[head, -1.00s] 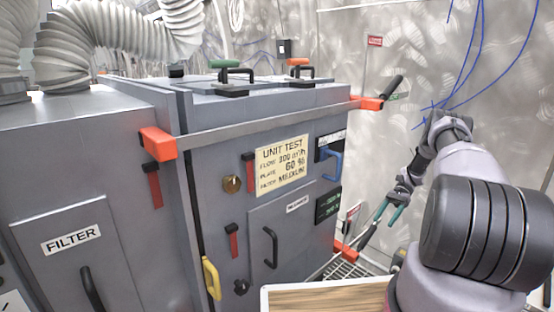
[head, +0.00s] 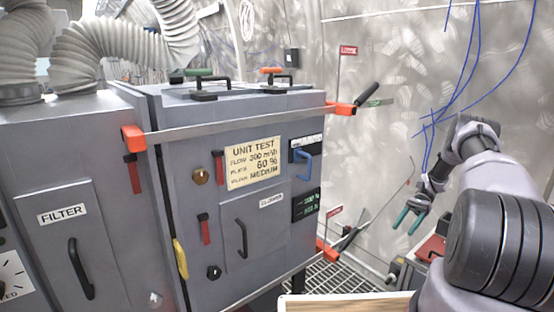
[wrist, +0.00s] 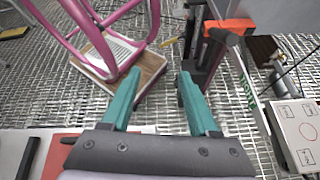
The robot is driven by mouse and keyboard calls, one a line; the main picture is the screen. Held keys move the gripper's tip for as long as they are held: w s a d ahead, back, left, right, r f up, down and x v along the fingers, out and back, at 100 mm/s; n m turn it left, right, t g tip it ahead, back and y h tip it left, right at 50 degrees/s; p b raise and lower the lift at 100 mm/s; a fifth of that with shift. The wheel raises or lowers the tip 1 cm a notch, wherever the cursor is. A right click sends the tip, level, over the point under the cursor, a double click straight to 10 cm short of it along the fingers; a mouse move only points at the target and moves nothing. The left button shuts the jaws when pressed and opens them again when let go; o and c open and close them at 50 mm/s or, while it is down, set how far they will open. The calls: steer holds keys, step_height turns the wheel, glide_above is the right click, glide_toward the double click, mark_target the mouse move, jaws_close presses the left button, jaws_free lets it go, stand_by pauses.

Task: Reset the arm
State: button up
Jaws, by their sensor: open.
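My gripper (head: 409,222) has teal fingers and is open and empty. In the head view it hangs at the right, in front of the bare metal wall and to the right of the grey cabinet. In the wrist view my gripper (wrist: 154,95) points down over the grating floor, with its two teal fingers spread apart and nothing between them. My arm (head: 490,200) is bent, with its elbow at the right edge of the head view.
The grey filter cabinet (head: 255,205) fills the left and middle. Blue wires (head: 462,100) hang near my wrist. A wooden board (head: 350,306) lies at the bottom. In the wrist view, a pink tubular frame (wrist: 125,50) and an orange-topped dark post (wrist: 205,55) stand near the fingers.

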steer(key=a+r+n+t+h, duration=0.2)
steer(key=a+r, duration=0.1)
steer(key=r, duration=0.8)
steer(key=s+a+r+n+t+h, duration=0.15)
steer(key=a+r, duration=0.25)
steer(key=r, duration=0.7)
steer(key=a+r+n+t+h, duration=0.1)
steer(key=a+r+h, duration=0.2)
steer(key=r, duration=0.8)
steer(key=s+a+r+n+t+h, duration=0.1)
steer(key=s+a+r+t, duration=0.15)
steer(key=s+r, duration=0.3)
steer(key=s+a+r+n+t, duration=0.1)
steer(key=s+a+r+t, duration=0.1)
steer(key=s+a+r, duration=0.3)
steer(key=s+a+r+n+t, duration=0.1)
steer(key=s+a+r+t, duration=0.1)
steer(key=s, duration=0.5)
steer(key=s+a+r+t, duration=0.1)
steer(key=s+a+t, duration=0.1)
steer(key=s, duration=0.5)
steer(key=shift+s+r+n+t, duration=0.35)
steer(key=shift+t, duration=0.55)
